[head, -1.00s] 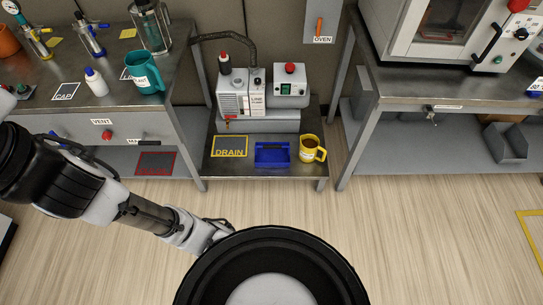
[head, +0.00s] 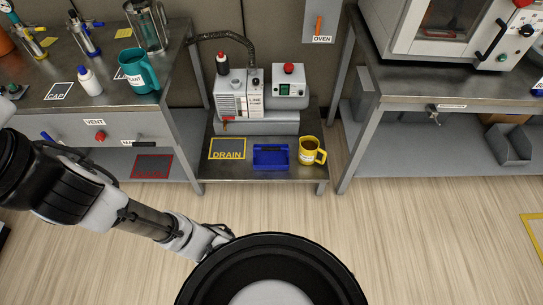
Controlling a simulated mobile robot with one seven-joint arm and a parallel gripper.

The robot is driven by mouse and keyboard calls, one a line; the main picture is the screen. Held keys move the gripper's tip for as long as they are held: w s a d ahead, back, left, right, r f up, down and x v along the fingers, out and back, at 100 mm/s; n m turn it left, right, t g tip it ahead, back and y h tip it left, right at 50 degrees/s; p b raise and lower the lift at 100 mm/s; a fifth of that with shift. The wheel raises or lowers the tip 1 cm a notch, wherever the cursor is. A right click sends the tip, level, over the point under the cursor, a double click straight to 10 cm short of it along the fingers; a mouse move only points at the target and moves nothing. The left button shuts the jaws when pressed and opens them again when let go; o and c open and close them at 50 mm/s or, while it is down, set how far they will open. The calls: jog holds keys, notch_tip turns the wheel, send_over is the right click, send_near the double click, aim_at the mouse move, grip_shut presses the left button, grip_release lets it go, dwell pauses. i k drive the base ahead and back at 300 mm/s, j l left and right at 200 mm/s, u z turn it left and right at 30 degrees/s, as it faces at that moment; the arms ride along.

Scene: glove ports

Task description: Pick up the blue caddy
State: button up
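The blue caddy (head: 270,156) is a small open box in the head view. It sits on the low metal shelf (head: 290,176) in the middle, near the shelf's front edge. A yellow mug (head: 312,151) stands close to its right, and a yellow-framed square marked DRAIN (head: 227,149) lies to its left. My arm reaches in from the left edge, and its end lies below and to the left of the caddy, over the floor. My gripper's fingers are hidden behind the round black part of my own body, so its opening does not show.
Behind the caddy stands a grey pump unit (head: 240,96) with a black hose, and a box with a red button (head: 289,86). A left bench (head: 150,116) and a right bench (head: 400,92) flank the shelf. The floor (head: 420,240) in front is clear.

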aim_at(266, 157)
jog(key=i+l+u, duration=0.1)
jog(key=i+l, duration=1)
jog(key=i+l+u, duration=0.15)
jog(key=i+l, duration=0.4)
jog(key=l, duration=0.15)
